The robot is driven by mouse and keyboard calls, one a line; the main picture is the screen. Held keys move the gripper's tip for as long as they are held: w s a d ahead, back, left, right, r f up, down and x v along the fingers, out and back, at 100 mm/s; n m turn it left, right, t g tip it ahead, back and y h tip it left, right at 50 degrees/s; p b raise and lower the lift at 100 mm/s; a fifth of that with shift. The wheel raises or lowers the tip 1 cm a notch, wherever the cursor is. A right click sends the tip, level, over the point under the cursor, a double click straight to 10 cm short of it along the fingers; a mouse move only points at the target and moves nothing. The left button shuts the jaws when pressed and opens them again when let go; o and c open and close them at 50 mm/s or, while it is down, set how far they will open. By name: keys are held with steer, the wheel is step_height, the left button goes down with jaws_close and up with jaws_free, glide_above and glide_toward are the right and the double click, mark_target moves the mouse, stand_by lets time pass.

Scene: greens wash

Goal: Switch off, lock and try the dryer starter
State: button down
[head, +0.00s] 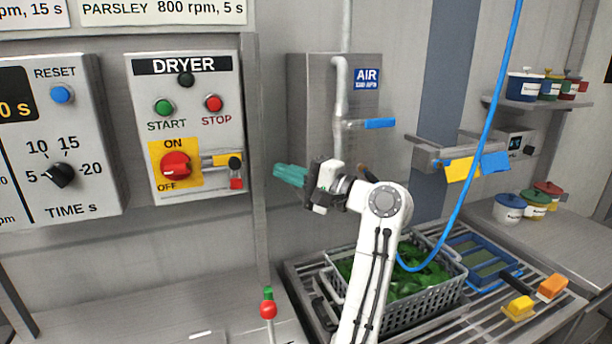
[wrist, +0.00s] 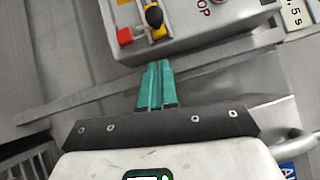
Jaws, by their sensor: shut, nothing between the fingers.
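The dryer starter (head: 190,125) is a grey wall box with a dark lamp, a green START button (head: 164,107) and a red STOP button (head: 213,103). Its red rotary switch (head: 176,166) sits on a yellow ON/OFF plate; I cannot tell its exact position. A metal hasp with a black knob (head: 235,162) and yellow part lies right of it, with a small red piece (head: 236,184) below. The wrist view shows the red piece (wrist: 124,35) and black knob (wrist: 154,16). My gripper (head: 278,171) has its teal fingers (wrist: 157,68) together, empty, right of the box and apart from the hasp.
A panel with a blue RESET button (head: 61,94) and time dial stands left. An AIR box with a blue-handled valve (head: 379,123) is behind my arm. A blue hose (head: 487,135) hangs right. A basket of greens (head: 440,297) sits below. A red-and-green knob (head: 268,307) stands in front.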

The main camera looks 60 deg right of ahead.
mark_target(223, 163)
steer(key=w+a+p, duration=0.1)
steer(key=w+a, duration=0.2)
steer(key=w, duration=0.2)
steer(key=shift+a+r, duration=0.15)
steer(key=shift+r, duration=0.25)
steer(key=shift+w+a, duration=0.6)
steer(key=shift+a, duration=0.35)
steer(key=shift+w+a, duration=0.6)
steer(key=shift+a, duration=0.3)
steer(key=shift+r, duration=0.1)
